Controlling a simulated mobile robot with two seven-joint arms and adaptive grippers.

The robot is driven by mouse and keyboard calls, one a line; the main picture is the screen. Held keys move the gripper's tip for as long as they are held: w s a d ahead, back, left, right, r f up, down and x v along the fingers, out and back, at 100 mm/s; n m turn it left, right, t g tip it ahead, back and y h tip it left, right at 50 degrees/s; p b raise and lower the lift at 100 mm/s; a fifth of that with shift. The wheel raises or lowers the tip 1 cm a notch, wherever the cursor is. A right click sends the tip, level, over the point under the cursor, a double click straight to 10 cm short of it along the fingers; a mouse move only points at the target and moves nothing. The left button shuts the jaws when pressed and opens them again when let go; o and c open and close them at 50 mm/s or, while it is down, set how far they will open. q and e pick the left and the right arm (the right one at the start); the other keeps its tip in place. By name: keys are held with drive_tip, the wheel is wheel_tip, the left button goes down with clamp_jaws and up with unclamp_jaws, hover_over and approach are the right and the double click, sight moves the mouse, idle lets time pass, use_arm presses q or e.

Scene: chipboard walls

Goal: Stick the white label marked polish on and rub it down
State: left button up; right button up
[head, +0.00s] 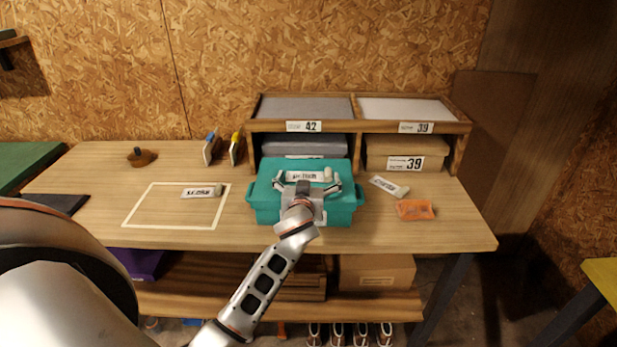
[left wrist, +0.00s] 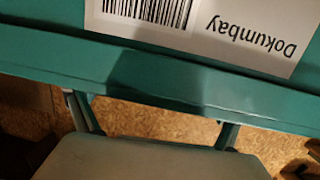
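A white label (head: 301,176) lies on the lid of the teal box (head: 262,203). In the left wrist view, a label (left wrist: 245,22) on the teal surface (left wrist: 190,85) shows a barcode and the upside-down word "Dokumbay". I cannot read "polish" on any. My left gripper (head: 306,184) is over the box, its fingers apart at either side of the label, nothing between them visible. My right gripper is out of view.
A wooden shelf unit (head: 358,134) with boxes stands behind the teal box. A white outlined rectangle (head: 147,224) surrounds the left label. An orange item (head: 414,209) lies at right. Blue and yellow-edged tools (head: 234,148) stand at the back. The bench's front strip is mostly clear.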

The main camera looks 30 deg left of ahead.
use_arm(q)
drive_tip(key=v, duration=1.2)
drive_tip(key=s+f+m+g+h, duration=0.1)
drive_tip(key=s+f+m+g, duration=0.1)
drive_tip(key=s+f+m, duration=0.45)
drive_tip(key=s+f+m+g+h, duration=0.1)
drive_tip(key=s+f+m+g, duration=0.15)
drive_tip(key=s, duration=0.75)
drive_tip(key=s+f+m+g+h, duration=0.1)
drive_tip(key=s+f+m+g, duration=0.25)
drive_tip(key=s+f, duration=0.35)
drive_tip(key=d+f+n+t+h, duration=0.2)
drive_tip(key=d+f+t+h, duration=0.2)
drive_tip(key=d+f+h, duration=0.3)
drive_tip(key=d+f, duration=0.5)
drive_tip(key=d, duration=0.3)
drive_tip(key=shift+w+d+f+n, duration=0.25)
drive_tip(key=shift+w+f+n, duration=0.05)
drive_tip(key=shift+w+n, duration=0.05)
